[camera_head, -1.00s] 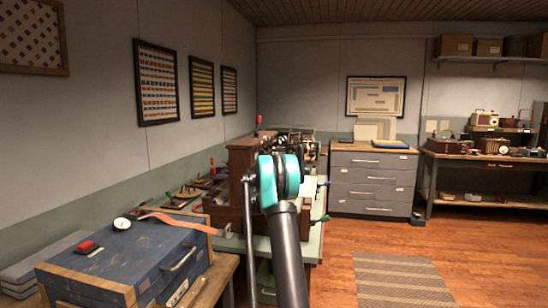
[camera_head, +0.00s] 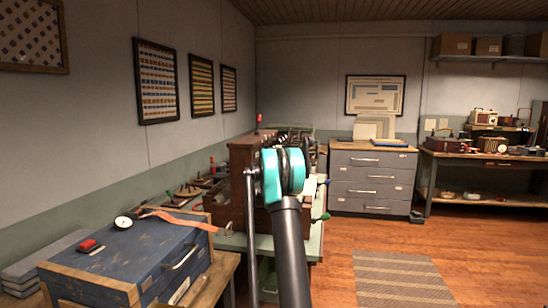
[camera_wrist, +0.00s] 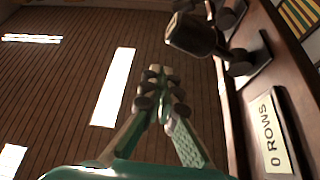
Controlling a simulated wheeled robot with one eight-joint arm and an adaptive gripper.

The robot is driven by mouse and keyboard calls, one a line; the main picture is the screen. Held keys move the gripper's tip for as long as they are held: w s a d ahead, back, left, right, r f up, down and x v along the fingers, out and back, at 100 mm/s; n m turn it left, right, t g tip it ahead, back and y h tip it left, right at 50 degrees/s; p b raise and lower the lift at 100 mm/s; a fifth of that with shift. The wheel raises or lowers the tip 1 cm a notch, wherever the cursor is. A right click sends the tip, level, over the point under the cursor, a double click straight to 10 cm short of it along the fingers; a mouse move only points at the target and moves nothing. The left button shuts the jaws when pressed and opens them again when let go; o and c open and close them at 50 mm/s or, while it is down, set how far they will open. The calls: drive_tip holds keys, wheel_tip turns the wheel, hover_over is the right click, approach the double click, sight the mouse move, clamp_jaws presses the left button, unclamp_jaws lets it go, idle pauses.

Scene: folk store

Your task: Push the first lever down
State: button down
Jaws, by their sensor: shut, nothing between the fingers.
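A wooden machine (camera_head: 238,178) stands on the bench behind my arm. Levers with a red knob (camera_head: 259,118), a blue knob (camera_head: 327,182) and a green knob (camera_head: 325,217) show around it; which is the first lever I cannot tell. In the wrist view, a dark rounded knob (camera_wrist: 192,35) on a shaft is at the upper right, beside a wooden panel with a "0 ROWS" plate (camera_wrist: 275,138). My gripper (camera_wrist: 160,90) is shut and empty, below and left of that knob, apart from it in the picture. In the head view my arm hides the gripper and part of the machine.
A blue chest (camera_head: 128,262) with small items on top stands at front left. A grey drawer cabinet (camera_head: 372,190) and a workbench (camera_head: 480,160) are at the back. The wooden floor (camera_head: 460,245) and striped rug (camera_head: 395,280) at right are clear.

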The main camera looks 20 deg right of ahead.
drive_tip(key=a+r+v, duration=0.1)
drive_tip(key=v, duration=0.8)
drive_tip(key=shift+a+f, duration=0.15)
drive_tip(key=shift+a, duration=0.3)
drive_tip(key=shift+s, duration=0.1)
